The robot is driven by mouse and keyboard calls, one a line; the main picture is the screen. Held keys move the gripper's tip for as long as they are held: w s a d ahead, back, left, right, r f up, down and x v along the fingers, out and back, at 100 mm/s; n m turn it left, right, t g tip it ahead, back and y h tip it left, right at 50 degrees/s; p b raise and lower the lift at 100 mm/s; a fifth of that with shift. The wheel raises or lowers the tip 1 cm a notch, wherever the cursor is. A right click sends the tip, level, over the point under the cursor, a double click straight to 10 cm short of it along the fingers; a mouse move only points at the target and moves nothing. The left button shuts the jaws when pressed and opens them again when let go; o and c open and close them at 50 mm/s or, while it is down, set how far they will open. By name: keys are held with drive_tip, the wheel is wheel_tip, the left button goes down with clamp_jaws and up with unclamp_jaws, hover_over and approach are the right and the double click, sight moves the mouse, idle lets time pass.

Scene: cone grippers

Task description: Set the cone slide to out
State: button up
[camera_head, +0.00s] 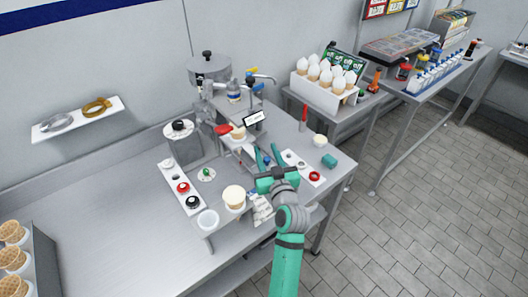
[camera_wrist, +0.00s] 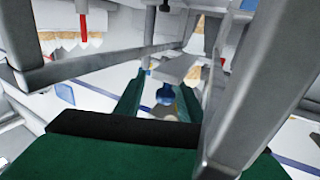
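My gripper (camera_head: 267,152) reaches over the front right of the steel workbench, beside the grey dispensing machine. Its two green fingers are apart. In the wrist view, a blue knob (camera_wrist: 165,96) shows in the gap between the fingers (camera_wrist: 160,100); I cannot tell whether either finger touches it. The blue knob also shows small near the fingers in the head view (camera_head: 266,160). A grey block (camera_wrist: 176,68) lies just beyond the knob in the wrist view and may be part of the slide. The slide's position is hard to tell, as my gripper and grey bars cover much of it.
A white sign (camera_head: 254,117) stands behind my gripper. A white strip with a red ring (camera_head: 314,176) lies at right. Grey bars (camera_wrist: 260,80) crowd the wrist view.

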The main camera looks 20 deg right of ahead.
drive_tip(key=shift+w+a, duration=0.3)
drive_tip(key=shift+w, duration=0.2)
